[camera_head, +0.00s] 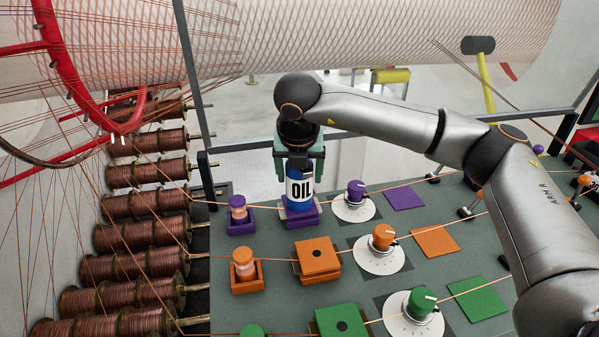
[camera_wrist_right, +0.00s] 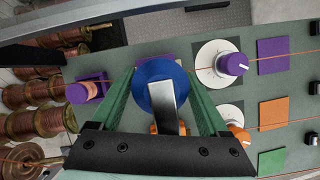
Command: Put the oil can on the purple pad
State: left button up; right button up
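The oil can (camera_head: 300,187) is blue with a white label reading OIL. It stands upright on a purple block (camera_head: 301,215) on the grey-green panel. My right gripper (camera_head: 300,172) points down over it, with a green finger on each side. In the right wrist view the can's round blue top (camera_wrist_right: 148,82) and a grey piece on it lie between the green fingers (camera_wrist_right: 160,85). Whether the fingers press on the can is unclear. The flat purple pad (camera_head: 404,198) lies to the right, past a purple knob (camera_head: 356,189), and is bare. My left gripper is not in view.
A purple spool holder (camera_head: 240,222) stands left of the can. An orange block (camera_head: 317,262) and orange knob (camera_head: 383,237) are in front. Thin copper wires cross the panel. Orange (camera_head: 434,241) and green (camera_head: 479,298) pads lie nearer. Copper spools (camera_head: 150,234) line the left side.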

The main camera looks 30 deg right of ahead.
jog(key=shift+o, duration=1.2)
jog(key=shift+r, duration=0.3)
jog(key=v, duration=1.1)
jog(key=shift+r+b, duration=0.35)
jog(key=shift+b, duration=0.05)
jog(key=shift+s+a, duration=0.1)
jog(key=shift+s, duration=0.05)
